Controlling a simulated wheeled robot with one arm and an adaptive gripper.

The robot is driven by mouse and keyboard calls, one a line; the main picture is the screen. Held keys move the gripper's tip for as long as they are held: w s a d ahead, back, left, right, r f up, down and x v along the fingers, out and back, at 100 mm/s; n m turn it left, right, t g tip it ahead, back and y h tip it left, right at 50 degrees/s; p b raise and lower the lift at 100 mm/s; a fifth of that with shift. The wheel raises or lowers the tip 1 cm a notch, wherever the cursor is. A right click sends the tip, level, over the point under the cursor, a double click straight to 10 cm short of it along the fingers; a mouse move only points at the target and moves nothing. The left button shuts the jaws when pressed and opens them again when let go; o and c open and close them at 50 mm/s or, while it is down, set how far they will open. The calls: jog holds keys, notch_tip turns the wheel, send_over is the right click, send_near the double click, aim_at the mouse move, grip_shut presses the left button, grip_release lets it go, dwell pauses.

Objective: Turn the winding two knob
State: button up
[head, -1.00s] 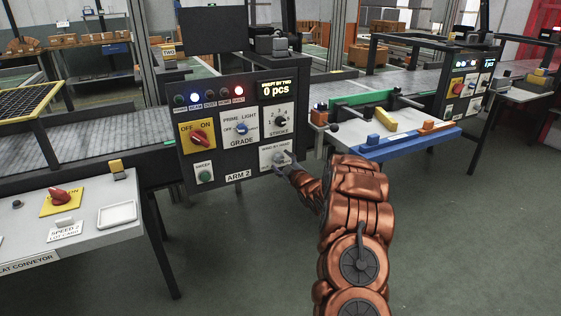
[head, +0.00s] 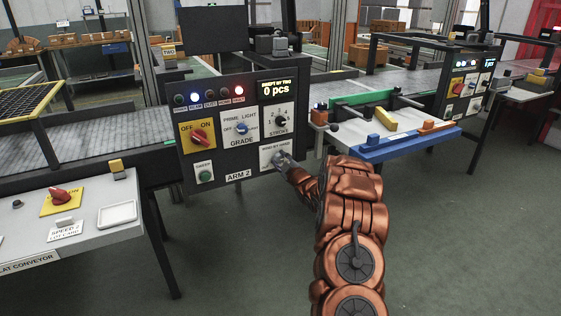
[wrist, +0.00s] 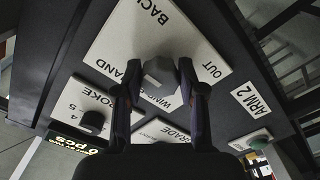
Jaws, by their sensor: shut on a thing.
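In the head view my gripper (head: 282,161) is at the lower right of the ARM 2 panel (head: 235,164), in front of the knob's plate (head: 266,158). There it hides the knob and part of the lettering. The knob's exact pointing direction is hard to tell.
The STROKE knob (head: 279,121) is just above, the GRADE knob (head: 241,128) is up-left, and a red OFF/ON switch (head: 199,137) is farther left. A green button (head: 205,176) is at lower left. A blue-edged table (head: 396,147) stands to the right.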

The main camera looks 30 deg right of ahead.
jog(key=shift+c, duration=1.3)
jog(key=shift+m, duration=0.4)
jog(key=m+p, duration=0.2)
jog(key=m, duration=0.1)
jog(key=shift+m, duration=0.3)
jog(key=m+p, duration=0.3)
jog(key=m, duration=0.2)
jog(key=shift+a, duration=0.15)
jog(key=m+p, duration=0.1)
jog(key=m, duration=0.4)
jog(key=shift+m+p, duration=0.4)
jog(key=m+p, duration=0.1)
jog(key=m, duration=0.3)
jog(key=shift+a, duration=0.1)
jog(key=shift+m, duration=0.4)
